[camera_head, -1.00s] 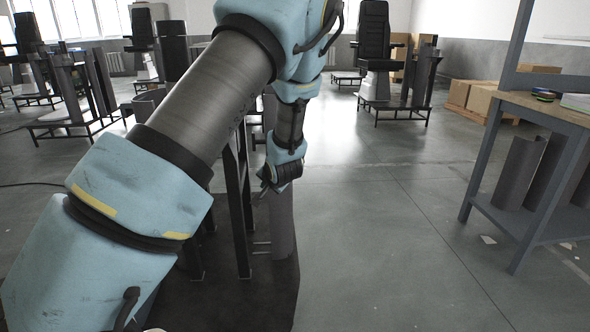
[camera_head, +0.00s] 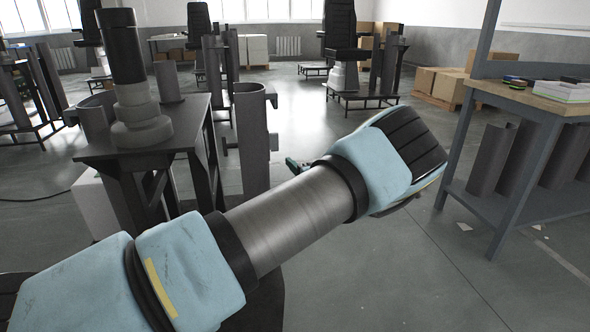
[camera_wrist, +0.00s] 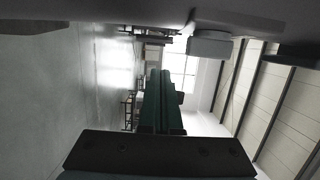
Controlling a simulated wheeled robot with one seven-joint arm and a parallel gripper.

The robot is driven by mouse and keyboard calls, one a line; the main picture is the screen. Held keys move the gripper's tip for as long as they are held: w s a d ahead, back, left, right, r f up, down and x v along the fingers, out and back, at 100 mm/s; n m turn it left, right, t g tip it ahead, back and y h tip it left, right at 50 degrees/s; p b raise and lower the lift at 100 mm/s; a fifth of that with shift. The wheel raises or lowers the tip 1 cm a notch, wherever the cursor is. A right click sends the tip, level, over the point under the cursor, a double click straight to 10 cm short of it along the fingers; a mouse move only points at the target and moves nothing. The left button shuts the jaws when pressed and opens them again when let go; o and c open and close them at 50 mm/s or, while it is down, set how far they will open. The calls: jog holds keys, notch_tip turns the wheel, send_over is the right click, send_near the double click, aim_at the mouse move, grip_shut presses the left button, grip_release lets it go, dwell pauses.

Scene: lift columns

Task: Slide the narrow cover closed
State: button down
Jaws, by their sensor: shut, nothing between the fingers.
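A tall grey curved cover piece (camera_head: 252,140) with small side tabs stands upright beside a dark work stand (camera_head: 150,150). I cannot tell for sure that it is the narrow cover. A stepped lift column (camera_head: 135,90) with a dark upper tube stands on the stand. My gripper (camera_wrist: 158,78) shows in the wrist view as two green fingers pressed together with nothing between them. In the head view only a small green tip (camera_head: 293,165) shows behind my forearm, to the right of the cover piece and seemingly apart from it.
A workbench (camera_head: 540,105) with grey curved pieces (camera_head: 492,158) on its lower shelf stands at the right.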

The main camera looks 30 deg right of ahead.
jog(key=w+a, duration=0.2)
jog(key=w+a+p, duration=0.1)
jog(key=w, duration=0.1)
jog(key=shift+w+a, duration=0.35)
jog(key=shift+a, duration=0.1)
jog(key=a, duration=0.2)
jog(key=w+a, duration=0.1)
jog(key=a, duration=0.2)
jog(key=w+a, duration=0.1)
jog(key=a, duration=0.1)
jog(key=shift+w+a+p, duration=0.25)
jog(key=shift+a+p, duration=0.1)
jog(key=shift+a, duration=0.05)
